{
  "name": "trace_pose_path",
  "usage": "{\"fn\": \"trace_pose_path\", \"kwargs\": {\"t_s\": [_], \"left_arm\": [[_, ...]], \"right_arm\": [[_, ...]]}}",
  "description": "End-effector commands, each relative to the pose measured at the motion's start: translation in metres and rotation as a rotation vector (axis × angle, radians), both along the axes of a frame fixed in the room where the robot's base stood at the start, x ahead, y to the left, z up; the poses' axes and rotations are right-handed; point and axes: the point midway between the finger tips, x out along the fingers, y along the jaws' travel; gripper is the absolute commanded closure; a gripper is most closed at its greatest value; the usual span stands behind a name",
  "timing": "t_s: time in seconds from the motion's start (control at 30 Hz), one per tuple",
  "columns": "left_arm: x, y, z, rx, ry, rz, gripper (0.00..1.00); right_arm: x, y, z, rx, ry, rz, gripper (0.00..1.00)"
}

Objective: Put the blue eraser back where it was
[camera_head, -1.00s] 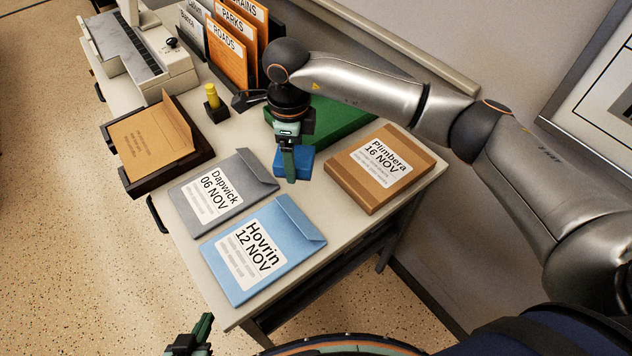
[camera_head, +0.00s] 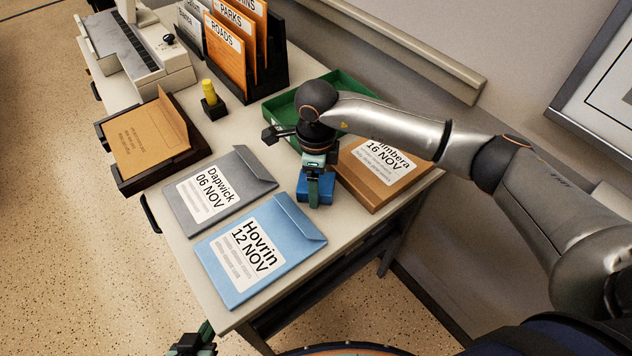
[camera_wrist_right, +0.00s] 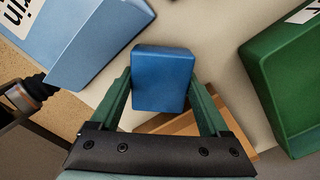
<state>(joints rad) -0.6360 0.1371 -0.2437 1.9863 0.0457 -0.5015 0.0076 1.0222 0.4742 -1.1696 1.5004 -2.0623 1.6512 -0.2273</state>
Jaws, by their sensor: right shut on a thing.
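The blue eraser (camera_head: 318,189) is a small blue block between the blue envelope and the brown parcel. My right gripper (camera_head: 313,190) is shut on it, with one green finger across its near face in the head view. In the right wrist view the eraser (camera_wrist_right: 162,78) sits between the two green fingers of my right gripper (camera_wrist_right: 163,100). I cannot tell whether it touches the table. My left gripper (camera_head: 200,340) is partly in view at the bottom edge, away from the table; its jaws are unclear.
A blue Hovrin envelope (camera_head: 255,250), a grey Dapwick envelope (camera_head: 235,175) and a brown parcel (camera_head: 365,190) lie around the eraser. A green tray (camera_head: 285,112) stands behind, partly hidden by my arm. A yellow-topped stamp (camera_head: 210,95) and a dark tray (camera_head: 190,165) stand left.

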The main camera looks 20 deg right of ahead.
Motion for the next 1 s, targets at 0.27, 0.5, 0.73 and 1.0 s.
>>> {"fn": "trace_pose_path", "kwargs": {"t_s": [0.27, 0.5, 0.73, 1.0], "left_arm": [[0.0, 0.001, -0.003, 0.004, 0.001, -0.001, 1.0], [0.0, 0.002, -0.002, 0.005, 0.001, 0.001, 1.0], [0.0, 0.004, 0.001, 0.006, -0.005, 0.005, 1.0], [-0.001, 0.005, 0.0, 0.008, -0.003, 0.006, 1.0]], "right_arm": [[0.0, 0.0, -0.002, -0.001, 0.0, 0.0, 0.0], [0.0, 0.0, -0.001, 0.0, 0.0, 0.0, 0.0], [0.001, 0.0, 0.024, 0.0, -0.004, 0.0, 0.0], [0.001, 0.0, 0.083, 0.001, -0.005, 0.0, 0.0]]}}
